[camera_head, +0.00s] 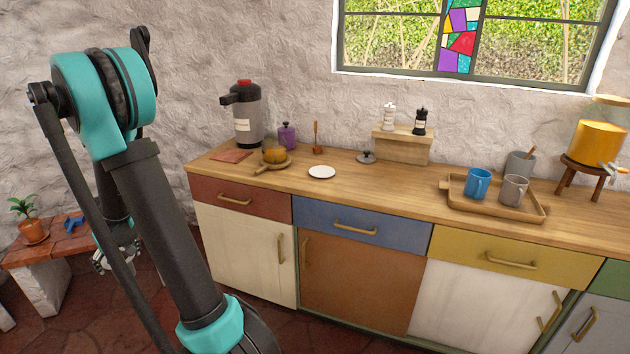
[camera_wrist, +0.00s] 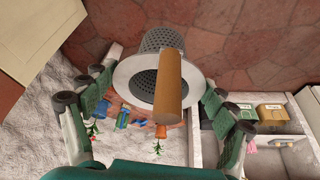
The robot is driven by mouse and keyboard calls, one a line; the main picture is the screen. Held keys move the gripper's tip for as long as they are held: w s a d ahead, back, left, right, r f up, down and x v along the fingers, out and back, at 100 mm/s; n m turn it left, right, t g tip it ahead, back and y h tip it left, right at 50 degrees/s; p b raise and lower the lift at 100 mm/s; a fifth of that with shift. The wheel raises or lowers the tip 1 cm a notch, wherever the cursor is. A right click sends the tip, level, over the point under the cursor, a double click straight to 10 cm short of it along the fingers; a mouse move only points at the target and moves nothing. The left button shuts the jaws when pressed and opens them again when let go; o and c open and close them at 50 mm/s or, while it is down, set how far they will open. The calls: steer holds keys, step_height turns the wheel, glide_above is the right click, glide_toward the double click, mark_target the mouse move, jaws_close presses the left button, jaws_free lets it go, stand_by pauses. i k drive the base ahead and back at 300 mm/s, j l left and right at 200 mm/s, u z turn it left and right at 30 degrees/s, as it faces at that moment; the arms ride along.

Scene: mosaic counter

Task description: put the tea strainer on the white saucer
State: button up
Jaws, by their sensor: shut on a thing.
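The tea strainer (camera_wrist: 128,75) shows in the wrist view as a grey perforated basket with a wide rim and a thick wooden handle (camera_wrist: 168,88). My gripper (camera_wrist: 160,85) is shut on it, with green-padded fingers at either side of the rim. In the head view my gripper (camera_head: 117,256) hangs low at the left, over the floor by the bench, partly hidden behind my arm; the strainer cannot be made out clearly there. The white saucer (camera_head: 322,172) lies empty on the wooden counter, well to the right of and above my gripper.
A dark lid (camera_head: 367,157) and a mug tray (camera_head: 492,202) are to the right. A low bench (camera_head: 62,247) holds a plant (camera_head: 30,225).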

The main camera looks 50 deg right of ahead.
mark_target(322, 172)
steer(key=j+z, duration=0.15)
steer(key=z, duration=0.3)
steer(key=k+j+z, duration=0.1)
steer(key=z, duration=0.3)
steer(key=j+z, duration=0.15)
steer(key=z, duration=0.3)
steer(key=k+l, duration=0.05)
